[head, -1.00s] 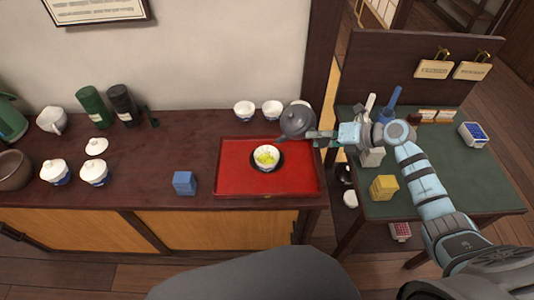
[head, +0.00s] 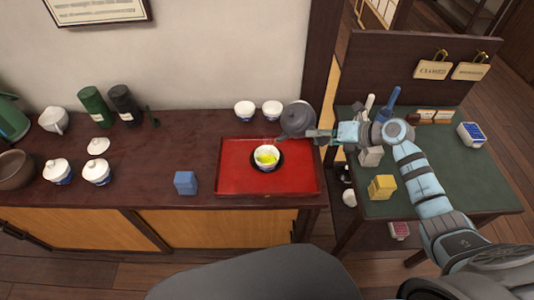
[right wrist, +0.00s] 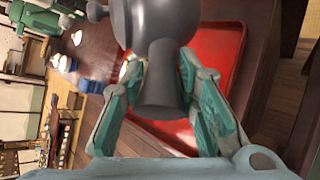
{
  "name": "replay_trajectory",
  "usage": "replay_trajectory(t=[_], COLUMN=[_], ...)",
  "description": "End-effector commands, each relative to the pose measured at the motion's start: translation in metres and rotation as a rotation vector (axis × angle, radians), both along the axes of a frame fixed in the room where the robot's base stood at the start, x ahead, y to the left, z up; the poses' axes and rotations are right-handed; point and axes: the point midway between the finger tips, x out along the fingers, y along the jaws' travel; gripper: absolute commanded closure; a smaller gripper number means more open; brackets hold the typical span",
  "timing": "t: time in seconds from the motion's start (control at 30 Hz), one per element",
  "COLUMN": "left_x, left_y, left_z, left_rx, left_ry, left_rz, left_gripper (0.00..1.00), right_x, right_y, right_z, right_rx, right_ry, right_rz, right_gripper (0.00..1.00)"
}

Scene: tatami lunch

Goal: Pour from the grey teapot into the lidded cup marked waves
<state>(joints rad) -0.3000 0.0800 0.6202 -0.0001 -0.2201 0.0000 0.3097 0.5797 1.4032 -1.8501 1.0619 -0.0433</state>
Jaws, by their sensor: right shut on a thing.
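The grey teapot (head: 297,117) is held in the air over the back right of the red tray, tilted with its spout towards an open white cup (head: 266,163). My right gripper (head: 323,134) is shut on the teapot's side handle (right wrist: 162,80), which also shows between the fingers in the right wrist view. The cup stands on a dark saucer (head: 281,161) and has yellow-green contents. I cannot make out its mark or a stream from the spout. A loose white lid (head: 98,145) lies on the counter at the left.
The red tray (head: 235,180) lies on the dark counter. A blue block (head: 185,183) sits left of it. Two white cups (head: 245,111) (head: 272,108) stand behind. Lidded cups (head: 57,171) (head: 96,172) and green and black canisters (head: 95,105) (head: 124,104) are at the left.

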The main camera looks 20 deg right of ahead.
Motion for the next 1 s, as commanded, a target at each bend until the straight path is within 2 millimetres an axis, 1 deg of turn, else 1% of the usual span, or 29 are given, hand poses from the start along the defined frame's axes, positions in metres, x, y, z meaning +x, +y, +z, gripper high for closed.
replay_trajectory(t=[1.0], left_x=[0.0], left_y=[0.0], left_z=[0.0094], left_rx=[0.0], left_ry=[0.0], left_rz=[0.0], left_gripper=[0.19], right_x=[0.0015], right_y=[0.0035], right_z=[0.0051], right_rx=[-0.044], right_ry=[-0.022], right_rz=[0.001], right_gripper=[1.0])
